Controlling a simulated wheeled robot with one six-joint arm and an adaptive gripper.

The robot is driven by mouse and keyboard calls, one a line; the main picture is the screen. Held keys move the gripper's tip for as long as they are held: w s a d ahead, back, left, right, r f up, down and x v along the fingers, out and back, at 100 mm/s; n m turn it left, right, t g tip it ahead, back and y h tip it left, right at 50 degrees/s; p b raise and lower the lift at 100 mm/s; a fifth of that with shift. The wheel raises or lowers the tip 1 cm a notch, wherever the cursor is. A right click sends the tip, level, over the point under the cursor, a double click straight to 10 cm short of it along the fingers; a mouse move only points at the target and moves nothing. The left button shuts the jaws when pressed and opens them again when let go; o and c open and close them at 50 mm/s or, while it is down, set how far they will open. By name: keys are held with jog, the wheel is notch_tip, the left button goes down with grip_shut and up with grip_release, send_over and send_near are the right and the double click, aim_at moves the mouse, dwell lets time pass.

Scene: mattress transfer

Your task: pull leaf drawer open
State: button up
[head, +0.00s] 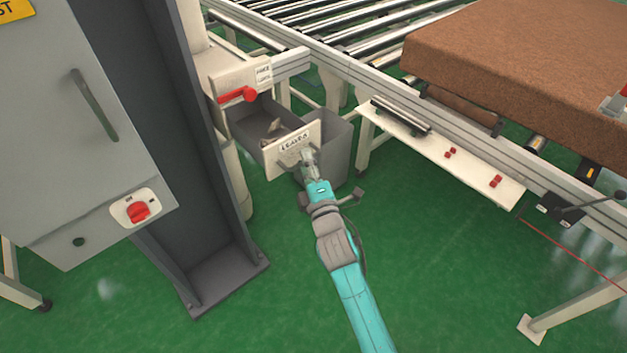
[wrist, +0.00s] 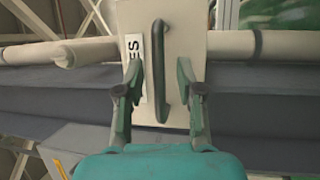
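The leaf drawer (head: 268,150) is grey inside with a pale front panel (head: 285,157), and in the head view it stands out open from its housing. Some small brownish things lie in it. The panel carries a "LEAVES" label, partly seen in the wrist view. A dark bar handle (wrist: 158,95) on the panel shows upright in the wrist view. My gripper (head: 306,157) is at the panel. Its fingers (wrist: 158,72) are apart, one on each side of the handle, with visible gaps to it. In the head view my gripper hides most of the handle.
A red lever (head: 238,95) sits on the housing above the drawer. A grey bin (head: 335,150) stands right beside the drawer. A pale shelf (head: 470,170) with red buttons and the roller conveyor (head: 350,25) with a brown mattress (head: 525,65) lie right. A grey column (head: 150,130) stands left. Green floor is clear in front.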

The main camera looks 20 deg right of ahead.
jog(key=d+v, duration=0.1)
jog(key=v, duration=1)
jog(key=shift+s+a, duration=0.2)
jog(key=shift+a, duration=0.25)
jog(key=s+a+f+m+g+y, duration=0.15)
jog(key=s+f+m, duration=0.25)
jog(key=s, duration=0.6)
jog(key=s+f+m+g+y, duration=0.1)
jog(key=s+f+m+g, duration=0.2)
jog(key=s, duration=0.7)
jog(key=s+r+m, duration=0.1)
jog(key=s+m, duration=0.8)
jog(key=s, duration=0.8)
jog(key=shift+s+d+r+g+h, duration=0.25)
jog(key=shift+d+r+g+h, duration=0.1)
jog(key=shift+d+r, duration=0.1)
